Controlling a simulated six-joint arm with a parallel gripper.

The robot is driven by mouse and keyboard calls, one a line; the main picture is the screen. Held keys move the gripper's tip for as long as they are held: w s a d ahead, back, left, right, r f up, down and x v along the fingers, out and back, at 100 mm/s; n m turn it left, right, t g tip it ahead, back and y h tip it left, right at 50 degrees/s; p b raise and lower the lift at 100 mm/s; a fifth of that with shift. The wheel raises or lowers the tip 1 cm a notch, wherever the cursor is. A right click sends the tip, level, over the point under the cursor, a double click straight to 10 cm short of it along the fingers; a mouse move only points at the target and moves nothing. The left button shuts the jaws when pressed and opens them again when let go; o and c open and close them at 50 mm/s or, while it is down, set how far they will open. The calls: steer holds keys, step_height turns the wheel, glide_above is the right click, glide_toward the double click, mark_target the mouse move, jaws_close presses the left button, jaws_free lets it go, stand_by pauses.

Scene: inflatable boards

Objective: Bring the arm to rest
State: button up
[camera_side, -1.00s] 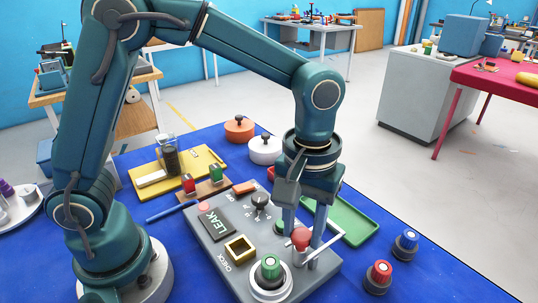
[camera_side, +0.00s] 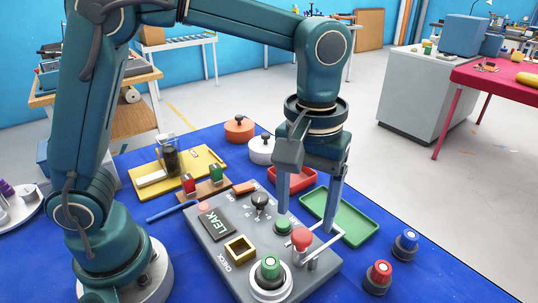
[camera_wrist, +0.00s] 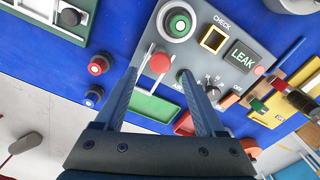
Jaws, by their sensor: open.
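My gripper (camera_side: 306,218) is open and empty above the right side of a grey control panel (camera_side: 212,251). Its two fingers are spread wide, and no object shows between their tips. In the side view a red knob (camera_side: 301,239) on the panel stands below and between the fingers, apart from them. In the wrist view my gripper (camera_wrist: 164,78) appears with the fingers on either side of the red knob (camera_wrist: 160,63). A green button (camera_side: 283,225) sits on the panel behind the red knob.
The panel bears a green-capped valve (camera_side: 271,268), a square yellow socket (camera_side: 240,249) and a LEAK display (camera_side: 216,223). A green tray (camera_side: 352,222) and a red tray (camera_side: 303,180) lie behind my gripper. Red (camera_side: 378,277) and blue (camera_side: 405,245) knobs stand at the right.

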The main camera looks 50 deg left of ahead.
steer(key=shift+r, duration=0.35)
steer(key=shift+a, duration=0.1)
steer(key=s+a+r+t, duration=0.5)
steer(key=s+a, duration=0.2)
steer(key=a, duration=0.2)
steer(key=f+m, duration=0.1)
steer(key=s+a+f+m, duration=0.1)
steer(key=m, duration=0.1)
steer(key=s+f+m, duration=0.1)
steer(key=shift+s+a+f+m+t, duration=0.1)
steer(key=shift+a+f+m+t, duration=0.05)
steer(key=shift+m+t, duration=0.15)
